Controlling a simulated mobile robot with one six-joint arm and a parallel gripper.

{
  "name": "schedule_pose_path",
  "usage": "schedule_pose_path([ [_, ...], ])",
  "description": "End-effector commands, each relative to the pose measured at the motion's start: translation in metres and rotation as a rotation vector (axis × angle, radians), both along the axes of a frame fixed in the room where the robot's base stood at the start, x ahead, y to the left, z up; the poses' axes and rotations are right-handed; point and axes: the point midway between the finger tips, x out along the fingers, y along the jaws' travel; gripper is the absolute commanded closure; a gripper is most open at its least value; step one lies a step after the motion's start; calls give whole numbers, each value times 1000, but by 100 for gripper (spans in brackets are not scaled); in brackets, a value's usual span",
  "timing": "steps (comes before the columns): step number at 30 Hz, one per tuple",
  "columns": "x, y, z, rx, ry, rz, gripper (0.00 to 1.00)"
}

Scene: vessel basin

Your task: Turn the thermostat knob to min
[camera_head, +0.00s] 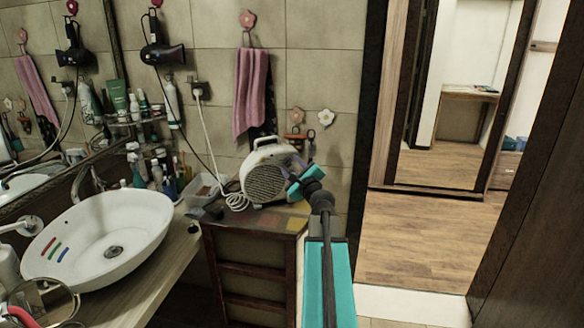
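A white fan heater (266,178) with a dark round grille and a top handle stands on a small wooden cabinet. My gripper (291,177) is at the heater's right side, overlapping it in the picture. My teal and black arm reaches up to it from the bottom of the frame. I cannot make out the thermostat knob; the gripper and wrist cover that part of the heater. Whether the fingers touch the heater or are closed on anything is too small to tell.
The wooden cabinet (254,255) stands beside a counter with a white oval basin (101,236). A white coiled cord (211,150) runs from the wall socket to the heater. A pink towel (250,91) hangs above. Open wooden floor (420,238) lies to the right.

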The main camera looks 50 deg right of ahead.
Motion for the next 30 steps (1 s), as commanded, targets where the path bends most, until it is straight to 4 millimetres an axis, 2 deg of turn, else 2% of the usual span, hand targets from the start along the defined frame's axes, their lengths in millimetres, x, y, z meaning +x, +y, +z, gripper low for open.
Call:
schedule_pose_path([
  [1,0,0,0,0,0,0,68],
  [6,0,0,0,0,0,0,96],
  [20,-1,-1,-1,-52,23,-2,97],
  [30,-1,-2,-4,-222,104,-2,97],
])
